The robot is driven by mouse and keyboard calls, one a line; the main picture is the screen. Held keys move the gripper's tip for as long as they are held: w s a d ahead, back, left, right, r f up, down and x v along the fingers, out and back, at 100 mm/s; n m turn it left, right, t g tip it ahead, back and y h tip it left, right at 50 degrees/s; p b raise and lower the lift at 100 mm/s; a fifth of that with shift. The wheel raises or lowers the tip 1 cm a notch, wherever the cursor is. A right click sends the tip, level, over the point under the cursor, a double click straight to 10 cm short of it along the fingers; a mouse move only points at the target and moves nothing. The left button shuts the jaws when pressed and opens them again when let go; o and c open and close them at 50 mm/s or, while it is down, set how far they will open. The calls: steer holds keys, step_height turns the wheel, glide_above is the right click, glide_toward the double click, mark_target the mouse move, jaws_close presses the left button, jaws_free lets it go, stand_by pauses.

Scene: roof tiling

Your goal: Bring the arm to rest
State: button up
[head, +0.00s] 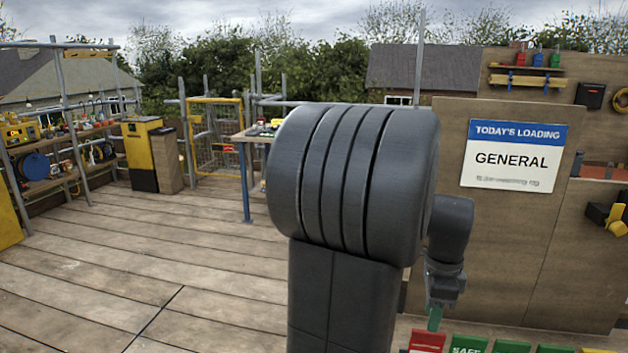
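My arm fills the middle of the head view as a large dark grey ribbed joint on a thick link. Behind it to the right, a smaller wrist part hangs down and ends in my gripper (441,298), which points downward. A small green piece (435,318) shows right at the gripper's lower end. I cannot tell whether it is held, part of the gripper, or behind it. The fingers are too small and partly hidden to show whether they are open or shut.
Red and green signs, one reading SAFE (467,345), stand below the gripper at the bottom edge. A wooden panel with a GENERAL sign (513,158) stands behind. Shelves (60,160), a yellow-black cabinet (139,150) and a blue-legged table (246,185) are left. The plank floor (150,255) is clear.

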mark_target(428, 334)
step_height(428, 334, up, 7)
step_height(428, 334, down, 13)
steer(key=shift+f+b, duration=0.15)
steer(key=shift+b, duration=0.4)
step_height(428, 334, up, 10)
steer(key=w+a+n+p, duration=0.1)
steer(key=w+p, duration=0.1)
steer(key=p, duration=0.5)
steer(key=shift+f+n+p, duration=0.2)
steer(key=shift+n+p, duration=0.1)
steer(key=shift+p, duration=0.05)
steer(key=shift+w+a, duration=0.1)
